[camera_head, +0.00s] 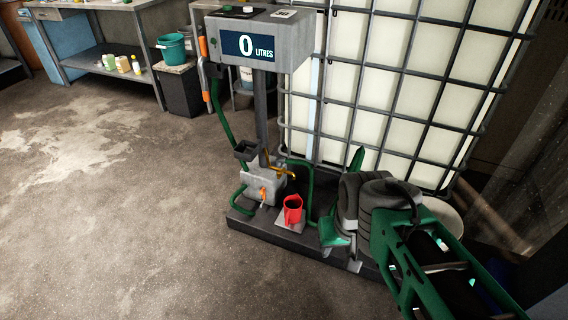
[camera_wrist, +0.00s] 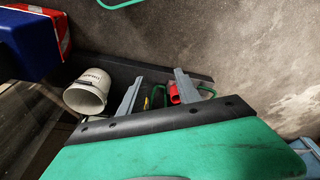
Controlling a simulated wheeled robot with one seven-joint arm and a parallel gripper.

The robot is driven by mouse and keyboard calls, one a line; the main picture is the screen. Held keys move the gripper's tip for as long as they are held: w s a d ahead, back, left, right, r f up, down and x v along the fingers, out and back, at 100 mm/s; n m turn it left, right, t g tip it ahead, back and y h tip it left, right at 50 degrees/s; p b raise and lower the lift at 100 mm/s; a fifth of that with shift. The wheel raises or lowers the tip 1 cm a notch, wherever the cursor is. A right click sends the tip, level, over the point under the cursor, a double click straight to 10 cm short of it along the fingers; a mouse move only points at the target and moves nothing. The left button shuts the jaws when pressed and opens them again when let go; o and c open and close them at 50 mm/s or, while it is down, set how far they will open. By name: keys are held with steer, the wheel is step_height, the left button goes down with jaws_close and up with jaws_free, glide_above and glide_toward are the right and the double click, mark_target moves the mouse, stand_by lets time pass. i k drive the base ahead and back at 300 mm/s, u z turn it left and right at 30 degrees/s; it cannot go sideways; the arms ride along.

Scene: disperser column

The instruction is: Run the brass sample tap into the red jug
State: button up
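The red jug (camera_head: 292,210) stands upright on a small pale plate on the dark plinth at the foot of the disperser column. A brass-coloured spout (camera_head: 283,171) sticks out to the right of the column, above and behind the jug. A small orange fitting (camera_head: 263,194) sits on the grey block to the jug's left. My gripper (camera_head: 345,250) is right of the jug and apart from it. In the wrist view its two grey fingers (camera_wrist: 157,80) are spread with nothing held. A red piece (camera_wrist: 174,93), likely the jug, shows beyond them, partly hidden.
The display head (camera_head: 260,40) reads 0 litres. A caged white tank (camera_head: 400,90) stands behind the column. Green hoses (camera_head: 222,115) run down its left side. A white bucket (camera_wrist: 85,95) shows in the wrist view. Floor (camera_head: 130,220) at left is clear.

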mark_target(279, 173)
steer(key=u, duration=0.2)
steer(key=i, duration=1.25)
steer(key=u, duration=0.4)
